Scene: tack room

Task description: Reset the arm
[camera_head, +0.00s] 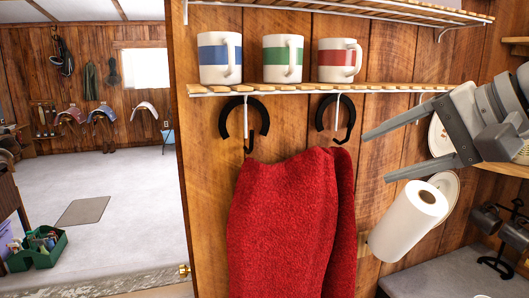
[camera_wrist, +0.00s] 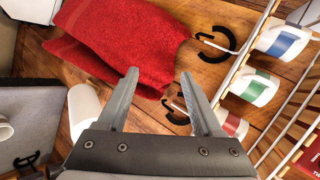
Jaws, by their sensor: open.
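My gripper (camera_head: 372,157) is at the right of the head view, its two grey fingers spread apart and pointing left, with nothing between them. In the wrist view my gripper (camera_wrist: 158,82) is also open and empty, with the red towel (camera_wrist: 125,40) and the wooden wall beyond its fingertips. In the head view the red towel (camera_head: 290,225) hangs below the shelf, left of my gripper. The arm comes in from the right edge and hides part of the wall and a white round plate (camera_head: 438,135).
A slatted shelf (camera_head: 300,89) above holds a blue-banded mug (camera_head: 212,58), a green-banded mug (camera_head: 277,59) and a red-banded mug (camera_head: 335,61). Black hooks (camera_head: 229,118) hang below it. A paper towel roll (camera_head: 408,222) sits under my gripper. Open floor (camera_head: 130,165) lies at the left.

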